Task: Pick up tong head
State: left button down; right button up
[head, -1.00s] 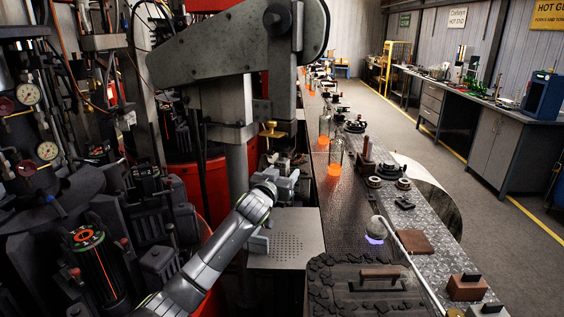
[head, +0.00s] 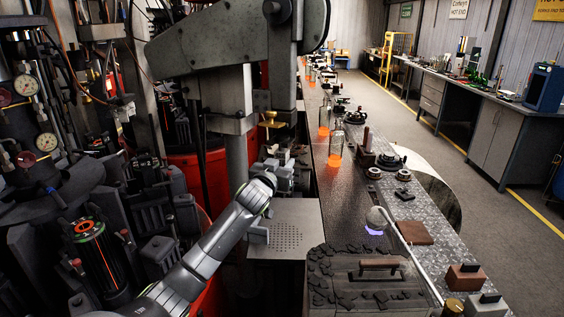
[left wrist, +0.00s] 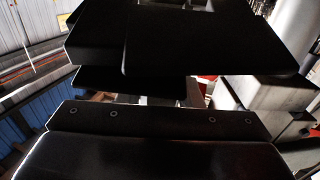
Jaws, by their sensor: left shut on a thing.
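My left arm reaches in from the lower left in the head view. Its gripper (head: 283,172) is in front of the machine column, just beyond the perforated grey plate and below a brass fitting (head: 271,119). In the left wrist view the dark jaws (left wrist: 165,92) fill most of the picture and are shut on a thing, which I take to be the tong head. The held part is mostly hidden by the jaws and wrist, so its shape is unclear. My right gripper is not in view.
The perforated plate (head: 287,228) lies below my left wrist. A conveyor (head: 340,195) with glowing bottles (head: 335,150) runs to the right. A dark box lid with a handle (head: 380,264) is at front right. Machine parts crowd the left.

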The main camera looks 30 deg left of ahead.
pick_arm(q)
jog(key=shift+r+b, duration=0.4)
jog(key=shift+r, duration=0.35)
jog(key=b+v, duration=0.3)
jog(key=v, duration=1.5)
jog(key=shift+b, duration=0.4)
jog(key=shift+r+p, duration=0.1)
jog(key=shift+p, duration=0.3)
jog(key=shift+s, duration=0.1)
jog(key=p+v, duration=0.5)
jog(key=v, duration=0.5)
dwell(0.5)
